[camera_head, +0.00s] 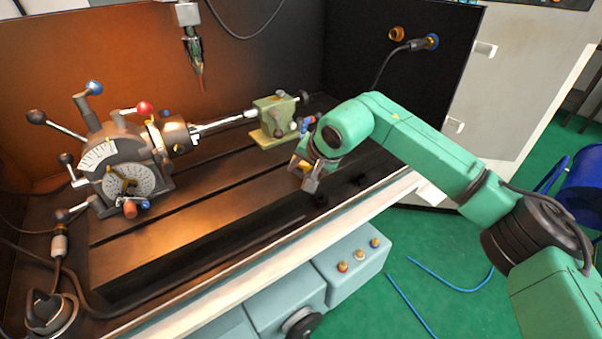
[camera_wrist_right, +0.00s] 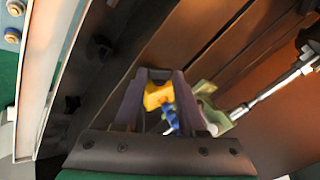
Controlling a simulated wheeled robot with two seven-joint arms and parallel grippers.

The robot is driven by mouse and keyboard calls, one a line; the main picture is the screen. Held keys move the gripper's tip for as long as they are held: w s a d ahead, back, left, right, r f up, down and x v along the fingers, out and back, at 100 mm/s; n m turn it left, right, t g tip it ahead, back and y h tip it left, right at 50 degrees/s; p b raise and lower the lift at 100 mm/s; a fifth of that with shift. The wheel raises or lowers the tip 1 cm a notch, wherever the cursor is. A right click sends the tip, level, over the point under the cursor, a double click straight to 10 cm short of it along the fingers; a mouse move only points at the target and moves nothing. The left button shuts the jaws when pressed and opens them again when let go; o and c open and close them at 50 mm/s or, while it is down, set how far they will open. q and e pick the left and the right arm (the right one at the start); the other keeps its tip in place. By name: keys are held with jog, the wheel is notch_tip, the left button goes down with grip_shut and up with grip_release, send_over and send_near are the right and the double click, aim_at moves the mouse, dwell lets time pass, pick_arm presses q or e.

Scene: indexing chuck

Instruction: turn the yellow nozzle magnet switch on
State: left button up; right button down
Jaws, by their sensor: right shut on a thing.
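My right gripper (camera_head: 310,182) points down over the front part of the machine bed, beside the green tailstock. In the right wrist view, its two dark fingers (camera_wrist_right: 154,76) are shut on the yellow nozzle (camera_wrist_right: 157,96). A blue part (camera_wrist_right: 170,116) shows just behind the yellow piece. In the head view the gripper covers most of the nozzle, and only a bit of yellow (camera_head: 297,172) shows there. I cannot make out the switch position. My left gripper is not in view.
The green tailstock (camera_head: 272,120) stands close behind my right gripper. The indexing chuck (camera_head: 130,165) with its levers and dials is at the left. A pointed tool (camera_head: 193,52) hangs above. The slotted bed (camera_head: 200,215) is clear in front.

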jog(key=shift+c, duration=2.4)
grip_release()
jog(key=h+p, duration=0.1)
jog(key=p, duration=0.2)
jog(key=a+r+g+h+p, duration=0.1)
jog(key=p, duration=0.2)
jog(key=n+h+p, duration=0.1)
jog(key=h+p, duration=0.1)
jog(key=shift+w+a+r+p, duration=0.15)
jog(key=shift+a+p, duration=0.1)
jog(key=shift+p, duration=0.15)
jog(key=shift+a+g+h+p, duration=0.1)
jog(key=shift+g+h+p, duration=0.2)
jog(key=shift+h, duration=0.2)
jog(key=a+b+v, duration=0.1)
jog(key=b+v, duration=0.2)
jog(key=v, duration=1.1)
jog(key=s+a+f+g+y, duration=0.25)
jog(key=s+a+y, duration=0.35)
jog(key=a, duration=0.5)
jog(key=s+a+r+m+g+y, duration=0.2)
jog(key=s+a+r+m+y, duration=0.1)
jog(key=s+a+r+y, duration=0.2)
jog(key=s+a+y, duration=0.1)
jog(key=a+y, duration=0.1)
jog(key=y, duration=0.1)
jog(key=shift+a+r+m, duration=0.15)
jog(key=shift+r+m, duration=0.2)
jog(key=shift+m, duration=0.05)
